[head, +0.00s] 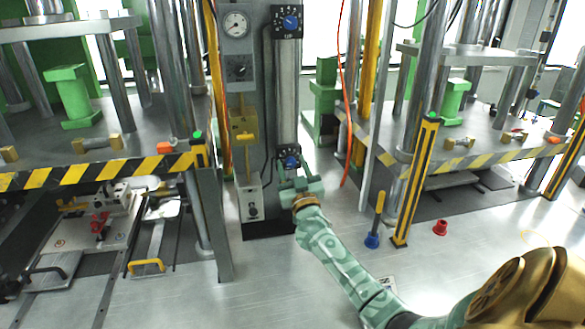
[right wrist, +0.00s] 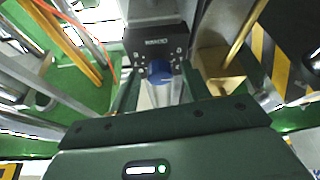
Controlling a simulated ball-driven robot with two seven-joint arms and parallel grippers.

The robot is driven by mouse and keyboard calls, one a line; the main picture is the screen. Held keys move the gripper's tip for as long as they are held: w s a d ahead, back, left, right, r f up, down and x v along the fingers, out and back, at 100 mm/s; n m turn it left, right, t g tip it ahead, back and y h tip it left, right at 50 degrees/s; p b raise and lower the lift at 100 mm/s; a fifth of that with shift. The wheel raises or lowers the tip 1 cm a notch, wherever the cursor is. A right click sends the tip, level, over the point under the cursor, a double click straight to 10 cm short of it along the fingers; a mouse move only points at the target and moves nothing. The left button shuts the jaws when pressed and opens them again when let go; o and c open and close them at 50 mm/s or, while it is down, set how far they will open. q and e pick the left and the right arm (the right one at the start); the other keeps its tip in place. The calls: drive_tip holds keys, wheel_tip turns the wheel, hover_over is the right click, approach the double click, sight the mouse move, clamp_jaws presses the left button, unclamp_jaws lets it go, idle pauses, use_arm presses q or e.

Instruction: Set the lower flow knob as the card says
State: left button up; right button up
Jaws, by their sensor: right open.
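The lower flow knob (head: 291,162) is a small blue knob on a dark panel, low on the grey column in the head view. In the right wrist view the blue knob (right wrist: 160,72) shows on its dark plate (right wrist: 158,42) with pale marks too small to read. My right gripper (head: 293,177) is open right in front of the lower knob. In the wrist view its fingers (right wrist: 160,88) stand apart on either side of the knob; I cannot tell whether they touch it. A similar upper blue knob (head: 290,22) sits high on the column. I cannot make out a readable card. My left gripper is not in view.
A pressure gauge (head: 236,24) and a yellow valve block (head: 243,128) are left of the column. Striped press tables (head: 100,170) stand on both sides. A blue-based yellow post (head: 374,238) and a red cup (head: 440,228) stand on the floor at the right.

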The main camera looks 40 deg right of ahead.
drive_tip(key=c, duration=1)
drive_tip(key=shift+m, duration=0.4)
drive_tip(key=m+g+h+p, duration=0.1)
drive_tip(key=m, duration=0.1)
drive_tip(key=m+h+p, duration=0.1)
drive_tip(key=m+h, duration=0.1)
drive_tip(key=m, duration=0.1)
drive_tip(key=shift+a+r+g+p, duration=0.15)
drive_tip(key=shift+g+p, duration=0.25)
drive_tip(key=m+g+h+p, duration=0.1)
drive_tip(key=m, duration=0.3)
drive_tip(key=m+g+h+p, duration=0.1)
drive_tip(key=m+g+p, duration=0.1)
drive_tip(key=m, duration=0.1)
drive_tip(key=shift+m, duration=0.4)
drive_tip(key=m+g+p, duration=0.1)
drive_tip(key=m, duration=0.1)
drive_tip(key=m+g+p, duration=0.1)
drive_tip(key=m+p, duration=0.1)
drive_tip(key=m, duration=0.1)
drive_tip(key=shift+a+r+h+p, duration=0.1)
drive_tip(key=shift+h+p, duration=0.2)
drive_tip(key=shift+h, duration=0.1)
drive_tip(key=shift+m+g+y+p, duration=0.15)
drive_tip(key=shift+m+g+p, duration=0.45)
drive_tip(key=shift+m, duration=0.55)
drive_tip(key=shift+m+g+y+p, duration=0.15)
drive_tip(key=shift+m+g+p, duration=0.15)
drive_tip(key=shift+m+p, duration=0.65)
drive_tip(key=shift+m, duration=0.3)
